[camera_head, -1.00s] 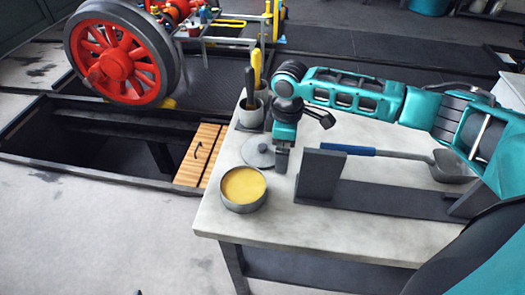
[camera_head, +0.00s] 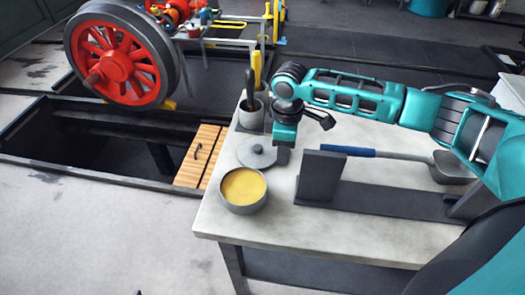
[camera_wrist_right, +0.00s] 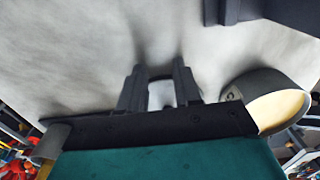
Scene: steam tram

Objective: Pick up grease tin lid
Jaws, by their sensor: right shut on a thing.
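The grease tin lid (camera_head: 256,153) is a grey disc with a small knob, near the left edge of the pale worktop. The open tin (camera_head: 243,190), full of yellow grease, stands just in front of it and also shows at the right of the wrist view (camera_wrist_right: 277,103). My right gripper (camera_head: 282,158) points down at the lid's right edge and is shut on it. In the wrist view its two fingers (camera_wrist_right: 158,92) stand slightly apart; the lid is hard to make out there. My left gripper is not in view.
A dark upright plate on a base (camera_head: 320,176) stands close right of my gripper. Behind it lies a blue-handled shovel (camera_head: 375,153). A grey pot with tools (camera_head: 250,116) stands behind the lid. Left of the worktop (camera_head: 300,226) is an open floor pit.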

